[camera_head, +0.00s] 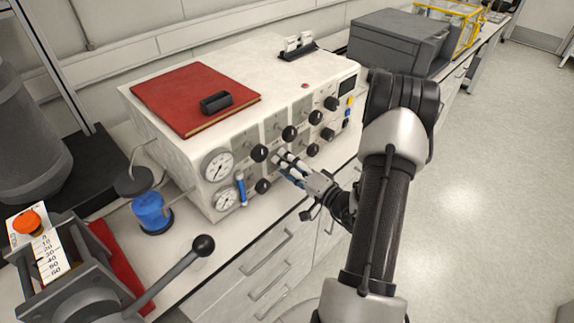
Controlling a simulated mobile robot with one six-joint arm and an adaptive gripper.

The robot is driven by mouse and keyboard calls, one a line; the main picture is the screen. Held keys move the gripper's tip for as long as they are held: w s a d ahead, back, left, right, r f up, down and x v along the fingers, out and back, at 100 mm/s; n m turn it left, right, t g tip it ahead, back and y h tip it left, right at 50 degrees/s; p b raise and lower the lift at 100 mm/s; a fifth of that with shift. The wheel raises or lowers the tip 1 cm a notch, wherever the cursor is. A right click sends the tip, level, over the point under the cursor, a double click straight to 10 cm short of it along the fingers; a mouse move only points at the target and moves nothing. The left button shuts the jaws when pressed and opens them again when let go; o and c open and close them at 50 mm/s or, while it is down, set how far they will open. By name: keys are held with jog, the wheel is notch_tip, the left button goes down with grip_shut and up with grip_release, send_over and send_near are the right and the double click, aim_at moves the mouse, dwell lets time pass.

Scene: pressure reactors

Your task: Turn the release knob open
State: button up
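A white reactor control unit (155,135) stands on the bench, with several black knobs in two rows on its front panel. The upper row includes a knob (259,152) at left and another (289,133) to its right. The lower row includes a knob (262,186) at left and one (313,149) further right. I cannot tell which is the release knob. My gripper (287,163) is at the panel between these lower knobs, its pale fingertips close to or touching the front. The fingers cover that part of the panel, so any knob there is hidden. Their opening is unclear.
Two gauges (217,166) and a blue-handled valve (241,189) are at the panel's left. A red book (190,92) lies on top of the unit. A black-ball lever (203,245) stands at front left. Floor (490,180) is clear at right.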

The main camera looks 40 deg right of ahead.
jog(key=shift+o, duration=0.2)
jog(key=s, duration=1.2)
jog(key=shift+d, duration=0.45)
